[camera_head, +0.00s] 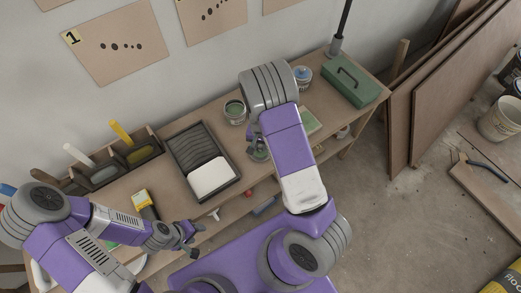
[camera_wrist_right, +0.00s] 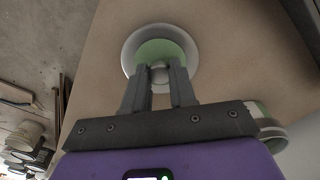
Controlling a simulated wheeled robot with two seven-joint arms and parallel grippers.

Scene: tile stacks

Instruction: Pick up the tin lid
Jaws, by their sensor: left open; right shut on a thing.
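The tin lid is round and pale with a green middle. It shows in the right wrist view (camera_wrist_right: 160,42) and partly under my right arm in the head view (camera_head: 261,156). My right gripper (camera_wrist_right: 159,74) is shut on the lid's small raised middle; in the head view the gripper (camera_head: 257,147) is mostly hidden by my arm. I cannot tell whether the lid touches the bench. An open tin with green inside (camera_head: 235,109) stands on the bench to the left of my right arm. My left gripper (camera_head: 187,239) is open and empty before the bench's front edge.
On the bench (camera_head: 180,108) are a dark paint tray (camera_head: 221,176), a wooden box with brush handles (camera_head: 107,170), another tin (camera_head: 302,74) and a green toolbox (camera_head: 350,85). A lamp post (camera_head: 341,25) stands behind. Brown boards (camera_head: 440,90) lean at the right.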

